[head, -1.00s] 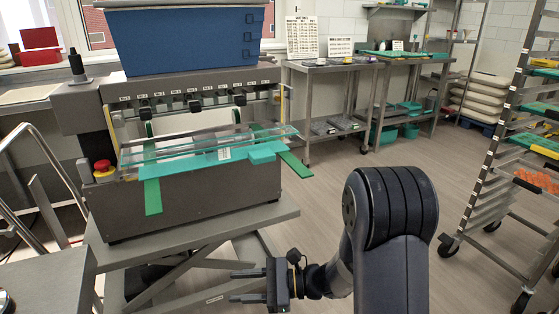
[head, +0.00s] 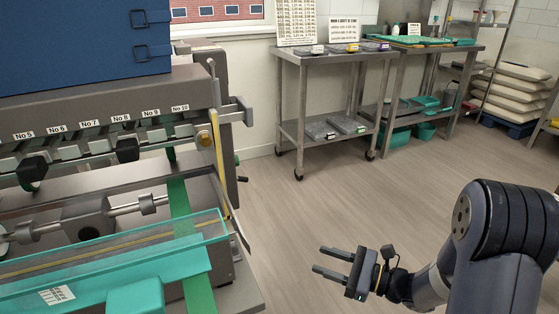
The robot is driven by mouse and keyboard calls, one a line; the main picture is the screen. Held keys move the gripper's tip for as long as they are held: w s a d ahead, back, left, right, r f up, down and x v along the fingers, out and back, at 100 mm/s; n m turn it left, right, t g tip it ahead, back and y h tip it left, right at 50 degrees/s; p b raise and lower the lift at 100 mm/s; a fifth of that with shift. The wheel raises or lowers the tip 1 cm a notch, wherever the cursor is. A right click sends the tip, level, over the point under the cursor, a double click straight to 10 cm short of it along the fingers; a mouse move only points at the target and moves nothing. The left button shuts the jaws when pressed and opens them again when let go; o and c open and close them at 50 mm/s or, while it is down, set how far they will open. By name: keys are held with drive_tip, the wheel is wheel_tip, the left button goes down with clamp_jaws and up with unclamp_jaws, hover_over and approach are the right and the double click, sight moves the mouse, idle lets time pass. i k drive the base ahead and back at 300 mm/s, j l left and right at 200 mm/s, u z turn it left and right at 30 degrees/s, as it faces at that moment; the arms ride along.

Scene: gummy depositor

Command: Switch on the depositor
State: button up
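The depositor fills the left of the head view, cut off by the frame edge. Its blue hopper (head: 80,50) sits above a row of numbered nozzles (head: 85,145). Its grey right end plate (head: 228,130) carries a yellow strip and a round brass-coloured part (head: 204,138). A small dark knob-like part (head: 241,179) sticks out of the right side; I cannot tell its function. A clear guard (head: 120,250) with teal edging runs along the front. The red button with a yellow base is out of view. My gripper (head: 318,259) is open and empty, right of the depositor and apart from it.
Steel tables (head: 330,62) with trays and signs stand along the back wall. White sacks (head: 515,88) are stacked at the back right. The floor (head: 310,205) between the depositor and tables is clear.

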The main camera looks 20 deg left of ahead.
sight(243, 179)
drive_tip(key=i+l+u, duration=0.2)
drive_tip(key=i+u, duration=0.3)
drive_tip(key=i+l+u, duration=0.5)
drive_tip(key=i, duration=0.2)
drive_tip(key=i+l+u, duration=0.45)
drive_tip(key=l, duration=0.25)
